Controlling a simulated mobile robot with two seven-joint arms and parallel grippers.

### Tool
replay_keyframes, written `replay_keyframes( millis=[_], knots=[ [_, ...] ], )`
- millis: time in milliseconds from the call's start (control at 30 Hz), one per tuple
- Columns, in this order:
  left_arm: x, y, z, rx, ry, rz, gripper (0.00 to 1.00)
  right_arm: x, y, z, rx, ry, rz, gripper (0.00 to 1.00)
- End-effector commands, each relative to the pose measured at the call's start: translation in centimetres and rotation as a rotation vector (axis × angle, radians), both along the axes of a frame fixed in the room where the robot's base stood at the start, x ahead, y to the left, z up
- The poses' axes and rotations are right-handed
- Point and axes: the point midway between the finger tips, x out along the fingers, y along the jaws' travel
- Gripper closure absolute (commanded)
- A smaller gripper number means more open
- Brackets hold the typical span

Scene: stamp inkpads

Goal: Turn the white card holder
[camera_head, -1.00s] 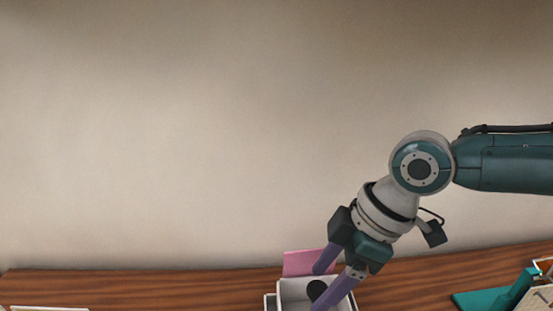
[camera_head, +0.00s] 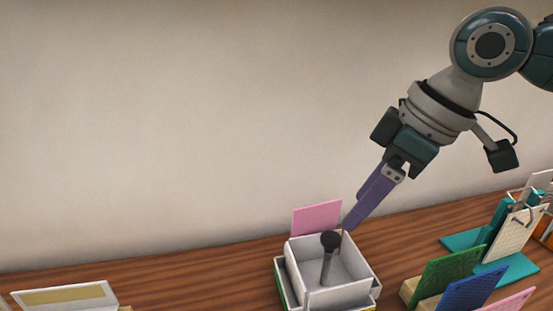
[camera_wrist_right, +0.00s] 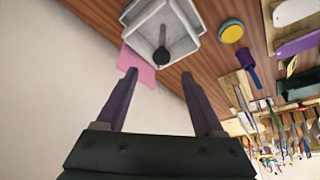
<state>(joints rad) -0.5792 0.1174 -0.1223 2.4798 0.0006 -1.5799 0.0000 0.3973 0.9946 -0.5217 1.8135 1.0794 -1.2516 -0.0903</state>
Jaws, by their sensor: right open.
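A white open-topped box (camera_head: 352,290) stands on the wooden table at the lower middle of the head view, with a dark round-headed stick (camera_head: 330,241) upright in it. A pink card (camera_head: 317,218) stands at its back edge; I cannot tell whether this box is the card holder. My right gripper (camera_head: 346,228) has purple fingers that reach down over the box's back right. In the wrist view the right gripper (camera_wrist_right: 158,75) is open and empty, with the pink card (camera_wrist_right: 138,66) and box (camera_wrist_right: 145,20) beyond its fingertips. My left gripper is not in view.
Green (camera_head: 450,278), blue (camera_head: 470,292) and pink cards stand in holders at the lower right, near teal stands (camera_head: 512,272). A white-framed tray (camera_head: 66,297) lies at the lower left. The table between tray and box is clear.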

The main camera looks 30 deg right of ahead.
Motion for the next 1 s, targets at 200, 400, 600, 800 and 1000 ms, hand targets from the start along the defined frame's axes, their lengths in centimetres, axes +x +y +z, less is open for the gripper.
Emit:
replay_keyframes(
  millis=[200,400,600,800,1000],
  knots=[
    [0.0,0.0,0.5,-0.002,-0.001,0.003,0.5,-0.8,-0.5,2.4,0.0,0.0,0.001,0.31],
    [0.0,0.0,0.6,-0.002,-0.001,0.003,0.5,-1.0,-0.6,2.8,0.002,0.001,0.001,0.31],
    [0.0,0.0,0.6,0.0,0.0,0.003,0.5,-1.0,-0.6,2.8,0.002,0.001,0.001,0.31],
    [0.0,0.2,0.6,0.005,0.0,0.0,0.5,-1.0,-0.5,2.8,0.001,0.001,0.002,0.31],
    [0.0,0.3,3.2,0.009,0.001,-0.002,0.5,-3.3,3.4,2.4,0.01,0.017,0.066,0.31]
  ],
)
